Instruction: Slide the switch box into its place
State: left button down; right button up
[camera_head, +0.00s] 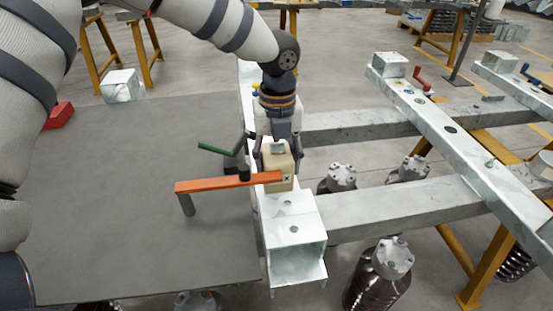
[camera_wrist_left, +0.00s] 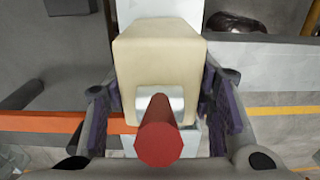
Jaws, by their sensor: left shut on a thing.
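The switch box appears to be the cream box (camera_head: 279,165) at the near part of the white metal beam (camera_head: 287,207). In the left wrist view the same cream box (camera_wrist_left: 160,62) fills the middle, with a bright metal shaft and a red knob (camera_wrist_left: 163,137) facing the camera. My left gripper (camera_head: 273,150) points down and is shut on the box, with a finger on each side in the left wrist view (camera_wrist_left: 163,105). The box is over or on the beam's top; its underside is hidden, so I cannot tell whether it touches. My right gripper is not in view.
An orange bar (camera_head: 225,184) extends left from beside the box, over the grey table (camera_head: 130,190). A green-handled part (camera_head: 217,149) is close behind it. Grey cross beams (camera_head: 400,208) run right to another white beam (camera_head: 440,115). Dark insulators (camera_head: 377,275) stand below.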

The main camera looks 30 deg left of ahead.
pick_arm(q)
jog(key=shift+f, duration=0.15)
jog(key=c, duration=0.6)
grip_release()
jog(key=shift+w, duration=0.1)
jog(key=shift+c, duration=1.1)
jog(key=shift+r, duration=5.15)
jog(key=shift+f, duration=0.1)
